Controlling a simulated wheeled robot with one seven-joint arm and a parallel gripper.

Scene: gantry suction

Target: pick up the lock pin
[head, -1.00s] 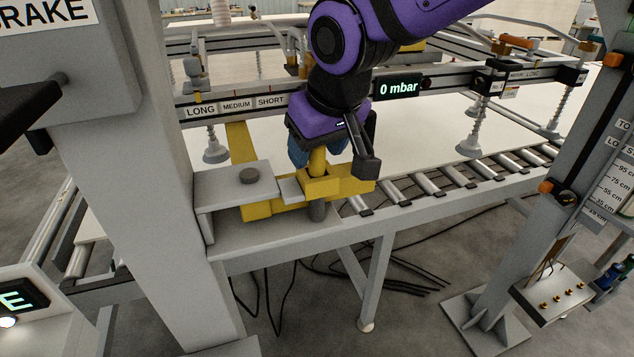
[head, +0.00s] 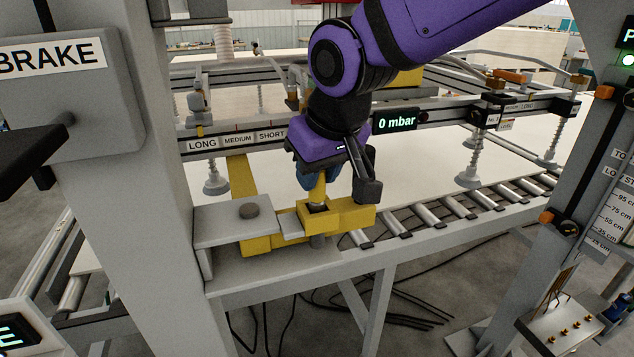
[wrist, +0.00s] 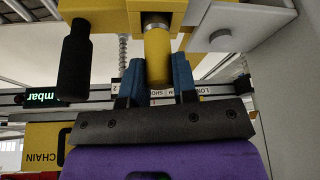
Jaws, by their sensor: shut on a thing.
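The lock pin (head: 318,192) has a yellow grip and a silver shank. It stands above a yellow bracket block (head: 347,217), with the shank at the block's dark hole. In the wrist view the pin (wrist: 157,62) is between the blue fingers of my gripper (wrist: 158,78), which is shut on its yellow grip. The silver shank meets the yellow block (wrist: 195,12) there, and its far end is hidden. In the head view my gripper (head: 314,184) is just above the block, and its fingers partly hide the pin.
A grey plate with a round knob (head: 249,210) is left of the block. A roller conveyor (head: 432,215) runs right. The gantry beam with a "0 mbar" display (head: 396,120) crosses behind my gripper. A grey column (head: 140,200) stands at left.

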